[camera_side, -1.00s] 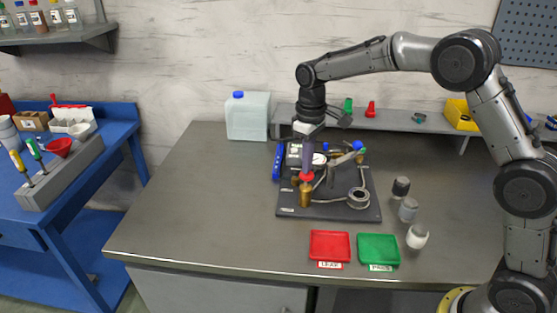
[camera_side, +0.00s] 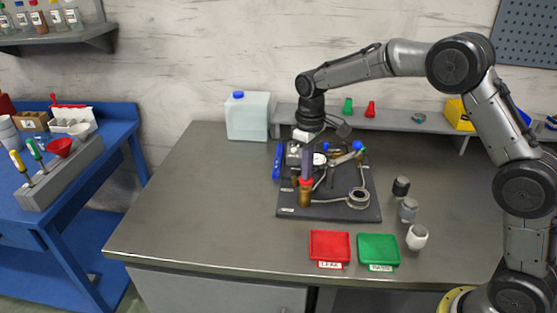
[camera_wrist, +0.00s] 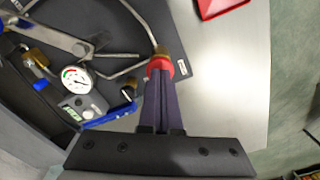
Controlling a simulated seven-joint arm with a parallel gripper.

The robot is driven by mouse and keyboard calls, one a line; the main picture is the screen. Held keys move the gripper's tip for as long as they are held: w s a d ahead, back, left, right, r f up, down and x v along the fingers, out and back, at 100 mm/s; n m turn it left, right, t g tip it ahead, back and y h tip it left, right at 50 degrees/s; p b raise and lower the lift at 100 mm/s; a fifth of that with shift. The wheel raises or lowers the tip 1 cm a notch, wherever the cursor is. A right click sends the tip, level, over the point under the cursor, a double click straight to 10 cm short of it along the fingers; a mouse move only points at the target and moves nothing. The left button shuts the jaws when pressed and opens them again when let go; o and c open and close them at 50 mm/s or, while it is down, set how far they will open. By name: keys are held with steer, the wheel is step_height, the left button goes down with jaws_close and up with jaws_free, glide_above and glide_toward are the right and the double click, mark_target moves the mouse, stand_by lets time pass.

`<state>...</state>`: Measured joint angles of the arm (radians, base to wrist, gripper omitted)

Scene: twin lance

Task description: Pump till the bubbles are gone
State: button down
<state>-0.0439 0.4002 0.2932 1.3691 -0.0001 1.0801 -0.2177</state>
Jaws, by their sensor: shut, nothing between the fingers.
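My gripper (camera_side: 306,176) points straight down with its dark fingers together and empty. Its tips are at the red knob (camera_side: 306,183) on top of a brass cylinder (camera_side: 305,198), apparently touching it. In the wrist view the shut fingers (camera_wrist: 159,78) end at the red knob (camera_wrist: 160,63), partly covering it. The cylinder stands on a dark base plate (camera_side: 335,213). A white dial gauge (camera_wrist: 77,80) is behind it, beside a box with a small green display (camera_wrist: 71,114). A round metal-rimmed fitting (camera_side: 359,198) sits right of the cylinder. Bubbles are too small to make out.
A red tray (camera_side: 330,246) and a green tray (camera_side: 378,250) lie in front of the plate. Several small containers (camera_side: 408,209) stand to the right. A translucent jug (camera_side: 248,117) stands behind left.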

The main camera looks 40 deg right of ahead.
steer(key=shift+r, duration=1.9)
step_height(320, 180, up, 6)
steer(key=shift+f, duration=3.25)
steer(key=shift+f, duration=2.05)
steer(key=shift+r, duration=2.3)
